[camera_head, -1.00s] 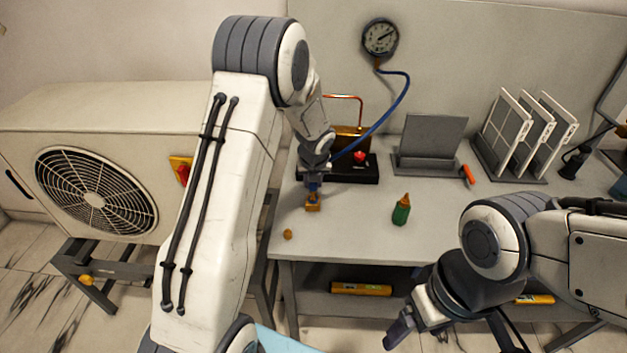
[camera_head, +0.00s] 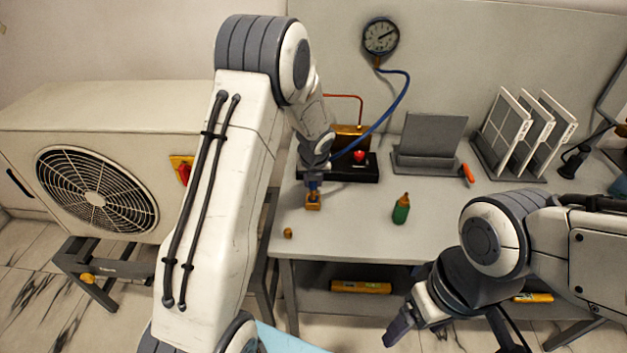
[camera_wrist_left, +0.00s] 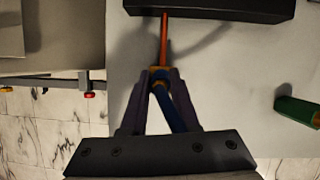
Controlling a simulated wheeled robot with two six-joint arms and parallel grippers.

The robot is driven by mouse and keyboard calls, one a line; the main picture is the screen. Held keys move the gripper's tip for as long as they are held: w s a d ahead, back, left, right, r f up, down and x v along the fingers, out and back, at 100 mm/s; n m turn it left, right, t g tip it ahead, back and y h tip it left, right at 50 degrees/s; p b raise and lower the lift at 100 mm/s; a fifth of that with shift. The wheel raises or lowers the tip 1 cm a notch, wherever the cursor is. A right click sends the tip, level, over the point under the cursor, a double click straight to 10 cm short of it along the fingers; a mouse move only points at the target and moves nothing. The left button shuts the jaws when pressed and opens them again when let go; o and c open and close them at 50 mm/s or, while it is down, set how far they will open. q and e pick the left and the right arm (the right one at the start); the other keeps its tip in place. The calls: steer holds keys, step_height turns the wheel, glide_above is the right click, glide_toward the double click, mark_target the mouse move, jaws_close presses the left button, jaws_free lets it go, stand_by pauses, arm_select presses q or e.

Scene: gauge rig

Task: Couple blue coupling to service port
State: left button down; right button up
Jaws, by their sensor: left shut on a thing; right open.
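My left gripper (camera_head: 313,188) points down at the front left of the bench. It is shut on the blue coupling (camera_wrist_left: 174,108), which shows between its fingers in the left wrist view. The blue hose (camera_head: 405,92) runs from there up to a round gauge (camera_head: 380,37). A brass fitting (camera_head: 313,203), apparently the service port, sits right at the fingertips and shows in the left wrist view (camera_wrist_left: 158,74) at the end of a copper pipe (camera_wrist_left: 164,40). My right gripper (camera_head: 399,331) is open and empty, in front of the bench.
A small brass cap (camera_head: 288,232) and a green bottle (camera_head: 401,210) stand on the bench (camera_head: 350,225). A black base (camera_head: 350,172) with a red knob (camera_head: 359,155) is behind the left gripper. A grey stand (camera_head: 432,140) and panel rack (camera_head: 510,165) are further right. A fan unit (camera_head: 95,190) is left.

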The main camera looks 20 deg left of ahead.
arm_select(q)
steer(key=shift+f, duration=0.2)
steer(key=shift+f+b, duration=0.8)
steer(key=shift+f, duration=0.2)
steer(key=shift+f, duration=0.2)
stand_by(0.4)
steer(key=shift+c, duration=1.3)
jaws_free()
